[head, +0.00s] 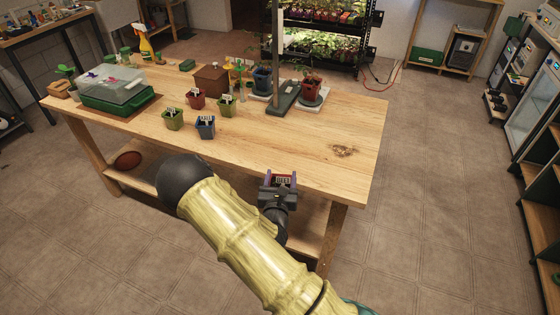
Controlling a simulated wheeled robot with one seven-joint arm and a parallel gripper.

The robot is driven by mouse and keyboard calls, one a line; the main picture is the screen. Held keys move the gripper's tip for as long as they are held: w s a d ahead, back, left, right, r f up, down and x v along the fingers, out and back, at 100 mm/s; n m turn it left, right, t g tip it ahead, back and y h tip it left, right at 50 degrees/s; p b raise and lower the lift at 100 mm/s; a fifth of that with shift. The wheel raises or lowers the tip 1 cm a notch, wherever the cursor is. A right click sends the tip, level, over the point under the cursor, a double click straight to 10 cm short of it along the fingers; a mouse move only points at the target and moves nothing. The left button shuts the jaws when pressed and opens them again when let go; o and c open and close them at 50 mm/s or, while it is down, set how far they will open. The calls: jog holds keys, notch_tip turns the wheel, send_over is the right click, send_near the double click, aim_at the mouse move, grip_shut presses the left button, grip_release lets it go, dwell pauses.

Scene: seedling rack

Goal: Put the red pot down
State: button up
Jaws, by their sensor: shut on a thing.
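My gripper (278,181) is at the front edge of the wooden table in the picture. Another small red pot (195,98) with a white label stands on the table among other small pots.
Green pots (172,119) and a blue pot (206,127) stand left of the middle. A dark stand (283,97), a brown box (211,80) and a lidded green tray (117,98) stand further back.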

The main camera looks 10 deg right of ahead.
jog(key=shift+n+y, duration=0.3)
jog(key=shift+y, duration=0.2)
jog(key=f+b, duration=0.2)
jog(key=f, duration=0.1)
jog(key=s+f+b, duration=0.1)
jog(key=f+b, duration=0.1)
jog(key=f, duration=0.2)
jog(key=shift+s+a+f, duration=0.1)
jog(key=shift+s+a, duration=0.05)
jog(key=shift+s, duration=0.05)
